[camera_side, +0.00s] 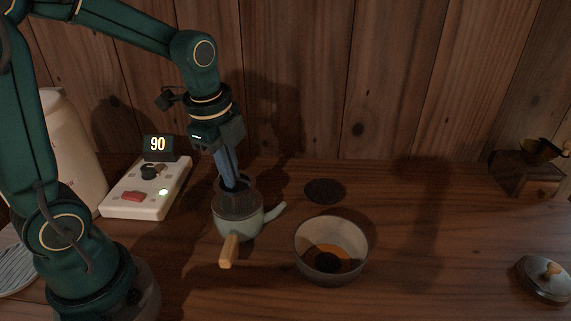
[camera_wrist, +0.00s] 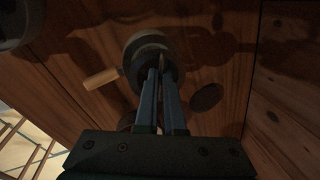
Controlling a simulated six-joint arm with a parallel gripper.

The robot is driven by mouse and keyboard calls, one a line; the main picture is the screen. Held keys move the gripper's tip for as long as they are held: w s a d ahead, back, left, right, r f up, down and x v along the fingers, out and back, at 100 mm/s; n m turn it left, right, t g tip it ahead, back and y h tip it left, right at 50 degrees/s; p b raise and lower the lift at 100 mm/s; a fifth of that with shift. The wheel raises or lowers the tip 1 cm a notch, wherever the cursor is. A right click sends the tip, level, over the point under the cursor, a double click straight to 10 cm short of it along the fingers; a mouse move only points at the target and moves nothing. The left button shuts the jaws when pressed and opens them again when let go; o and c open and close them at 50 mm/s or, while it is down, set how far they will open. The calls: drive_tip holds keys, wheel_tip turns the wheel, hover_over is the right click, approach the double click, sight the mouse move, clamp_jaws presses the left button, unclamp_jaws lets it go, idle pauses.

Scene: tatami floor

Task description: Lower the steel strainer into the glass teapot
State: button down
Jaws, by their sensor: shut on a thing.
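The teapot (camera_side: 246,228) is a small, pale grey-blue pot with a wooden side handle and a spout pointing right. It stands on the wooden surface left of centre, and also shows in the wrist view (camera_wrist: 135,49). The steel strainer (camera_side: 236,206) is a dark grey cup in the mouth of the pot, its upper part standing above the pot's rim. My gripper (camera_side: 234,187) points down from above and is shut on the strainer's rim. In the wrist view my fingers (camera_wrist: 158,72) hide part of the strainer and pot. How deep the strainer sits inside is hidden.
A glass bowl (camera_side: 305,242) with amber liquid stands right of the pot. A dark round disc (camera_side: 325,190) lies behind it. A white device (camera_side: 140,200) with a display reading 90 is at left. A metal lid (camera_side: 541,283) lies far right, with free surface between.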

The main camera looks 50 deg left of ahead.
drive_tip(key=shift+f, duration=1.8)
idle(1.1)
drive_tip(key=c, duration=0.9)
unclamp_jaws()
drive_tip(key=shift+c, duration=0.2)
drive_tip(key=shift+s+d+r, duration=0.1)
drive_tip(key=shift+s+r, duration=0.1)
drive_tip(key=shift+r, duration=1.1)
drive_tip(key=shift+s+d+r, duration=0.1)
drive_tip(key=shift+s+r, duration=0.1)
drive_tip(key=shift+r, duration=1.05)
drive_tip(key=s+d+r+n+t, duration=0.3)
drive_tip(key=s+d+n, duration=0.2)
drive_tip(key=n, duration=0.8)
drive_tip(key=s, duration=0.3)
drive_tip(key=shift+s+d+r+t+h, duration=0.2)
drive_tip(key=shift+s+d+t+h, duration=0.1)
drive_tip(key=shift+h, duration=0.1)
